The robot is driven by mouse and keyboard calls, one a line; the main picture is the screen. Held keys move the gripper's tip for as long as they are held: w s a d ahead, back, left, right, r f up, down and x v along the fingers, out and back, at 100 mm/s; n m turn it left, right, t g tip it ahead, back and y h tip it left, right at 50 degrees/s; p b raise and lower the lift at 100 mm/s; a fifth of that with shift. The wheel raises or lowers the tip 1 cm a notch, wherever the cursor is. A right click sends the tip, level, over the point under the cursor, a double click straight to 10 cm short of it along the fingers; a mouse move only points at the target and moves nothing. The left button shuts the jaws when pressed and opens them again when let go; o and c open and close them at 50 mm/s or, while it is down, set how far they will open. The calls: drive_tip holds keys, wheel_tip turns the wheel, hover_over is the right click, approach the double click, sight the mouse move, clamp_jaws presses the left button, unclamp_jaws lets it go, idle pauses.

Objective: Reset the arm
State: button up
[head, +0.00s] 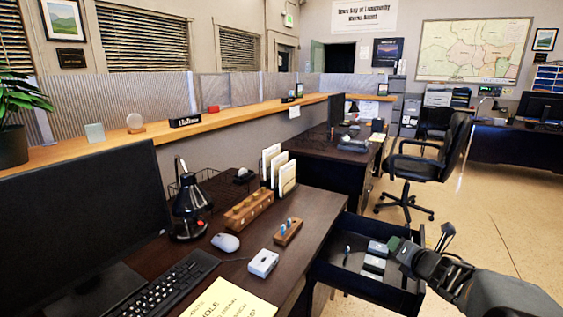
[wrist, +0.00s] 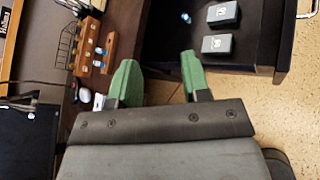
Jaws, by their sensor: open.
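My gripper (head: 420,240) is at the lower right in the head view, by the right side of the open drawer (head: 325,272). In the wrist view its two green-tipped fingers (wrist: 158,62) are spread apart with nothing between them. The drawer (wrist: 252,50) shows beyond the fingertips there, holding grey boxes (wrist: 220,44) and a small blue-and-white item (wrist: 186,17). In the head view several pale-topped boxes (head: 373,264) lie in the drawer, and the small item (head: 347,251) stands to their left. My arm hides part of the drawer's right side.
The dark desk (head: 210,262) carries a monitor (head: 85,215), keyboard (head: 165,290), mouse (head: 226,242), small white box (head: 263,263), wooden holders (head: 248,209) and a dark carafe-like item (head: 189,212). An office chair (head: 432,160) stands behind the drawer. Open floor (head: 500,215) lies to the right.

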wheel_tip(320, 180, up, 9)
drive_tip(key=s+a+m+g+h+p, duration=0.15)
drive_tip(key=m+h+p, duration=0.3)
drive_tip(key=m, duration=0.45)
drive_tip(key=s+a+r+m+g+y+p, duration=0.2)
drive_tip(key=s+a+m+g+p, duration=0.2)
drive_tip(key=s+m, duration=0.5)
drive_tip(key=s+a+r+m+g+y+p, duration=0.1)
drive_tip(key=s+a+r+m+g+p, duration=0.2)
drive_tip(key=s+a+m+p, duration=0.5)
drive_tip(key=s+a+m+g, duration=0.1)
drive_tip(key=s+a+m, duration=0.1)
drive_tip(key=m, duration=0.2)
drive_tip(key=shift+r+g+y+p, duration=0.25)
drive_tip(key=shift+g+y+p, duration=0.1)
drive_tip(key=shift+p, duration=0.05)
drive_tip(key=shift+s, duration=0.15)
